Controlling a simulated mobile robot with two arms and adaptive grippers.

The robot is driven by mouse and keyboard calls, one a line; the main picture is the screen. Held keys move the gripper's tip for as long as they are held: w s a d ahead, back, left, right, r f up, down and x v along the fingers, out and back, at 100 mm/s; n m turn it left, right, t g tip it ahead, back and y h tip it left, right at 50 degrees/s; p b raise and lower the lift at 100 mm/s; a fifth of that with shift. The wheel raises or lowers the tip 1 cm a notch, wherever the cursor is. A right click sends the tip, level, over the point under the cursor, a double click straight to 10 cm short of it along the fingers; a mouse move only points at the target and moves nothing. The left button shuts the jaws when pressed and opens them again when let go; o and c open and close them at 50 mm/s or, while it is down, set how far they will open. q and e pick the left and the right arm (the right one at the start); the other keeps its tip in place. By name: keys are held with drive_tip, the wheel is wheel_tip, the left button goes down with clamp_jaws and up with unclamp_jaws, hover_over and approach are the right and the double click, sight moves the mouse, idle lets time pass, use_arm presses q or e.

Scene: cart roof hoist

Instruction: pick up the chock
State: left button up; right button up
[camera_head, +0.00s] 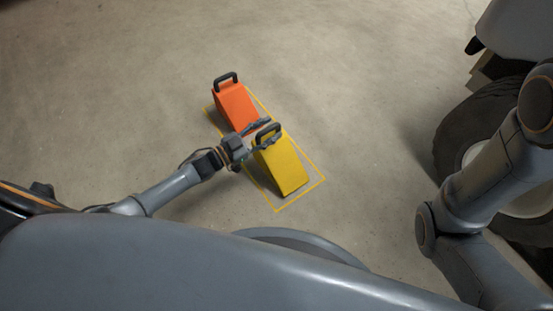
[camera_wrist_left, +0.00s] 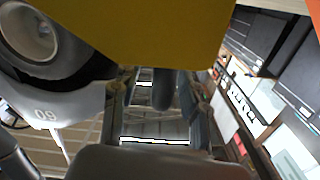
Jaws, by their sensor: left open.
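A yellow chock (camera_head: 285,167) with a black handle (camera_head: 268,128) on its upper end rests on the floor. An orange chock (camera_head: 236,105) with a black handle stands just behind it to the left. My left gripper (camera_head: 269,134) is open at the yellow chock's handle, one finger on each side of it. In the left wrist view the yellow chock (camera_wrist_left: 150,28) fills the top, and its dark handle (camera_wrist_left: 162,92) shows between the open fingers. Whether a finger touches the handle I cannot tell. My right gripper is out of view.
A yellow outline (camera_head: 313,186) on the concrete floor surrounds both chocks. A vehicle with a large black tyre (camera_head: 455,125) stands at the right, partly behind my right arm. The floor behind and to the right of the chocks is clear.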

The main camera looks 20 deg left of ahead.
use_arm(q)
drive_tip(key=shift+w+d, duration=0.2)
drive_tip(key=shift+w, duration=0.05)
clamp_jaws()
drive_tip(key=shift+r, duration=0.15)
